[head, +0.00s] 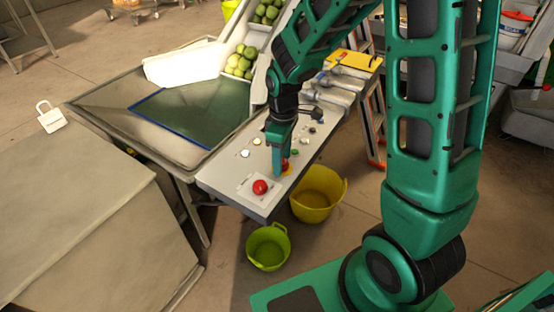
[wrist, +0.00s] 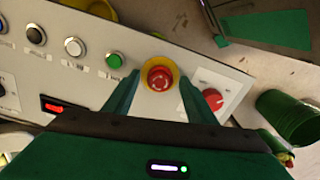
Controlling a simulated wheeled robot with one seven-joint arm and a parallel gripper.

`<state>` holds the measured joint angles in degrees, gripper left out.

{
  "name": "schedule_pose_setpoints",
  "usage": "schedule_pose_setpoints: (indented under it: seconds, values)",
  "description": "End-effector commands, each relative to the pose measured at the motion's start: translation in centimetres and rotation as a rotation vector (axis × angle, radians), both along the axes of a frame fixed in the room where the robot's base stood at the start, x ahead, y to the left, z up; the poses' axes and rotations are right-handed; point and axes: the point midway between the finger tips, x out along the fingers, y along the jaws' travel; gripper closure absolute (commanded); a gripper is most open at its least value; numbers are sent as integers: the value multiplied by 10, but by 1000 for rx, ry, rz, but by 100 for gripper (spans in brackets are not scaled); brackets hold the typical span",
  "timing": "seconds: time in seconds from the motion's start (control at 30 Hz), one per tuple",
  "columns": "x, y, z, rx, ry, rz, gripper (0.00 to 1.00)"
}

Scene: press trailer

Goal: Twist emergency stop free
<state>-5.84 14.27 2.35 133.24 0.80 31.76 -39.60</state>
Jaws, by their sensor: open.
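The emergency stop is a red mushroom button on a yellow collar (wrist: 160,76) on the grey control panel (head: 233,186). In the head view it is partly hidden behind my gripper (head: 280,168), with a bit of red and yellow showing at the fingertips. In the wrist view my gripper (wrist: 157,95) is open, with one green finger on each side of the button. I cannot tell whether the fingers touch it. A second red knob (head: 260,187) sits on a white plate near the panel's front end; it also shows in the wrist view (wrist: 213,99), right of the fingers.
A sorting tray (head: 190,108) lies behind the panel.

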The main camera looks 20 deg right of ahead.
Motion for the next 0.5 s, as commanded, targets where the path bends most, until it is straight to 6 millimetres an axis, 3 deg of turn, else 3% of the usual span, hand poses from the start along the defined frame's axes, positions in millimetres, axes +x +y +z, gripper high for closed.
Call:
schedule_pose_setpoints:
  seconds: [0.3,0.5]
  values:
    - [0,0,-3,0,0,0,49]
    - [0,0,-2,0,0,0,90]
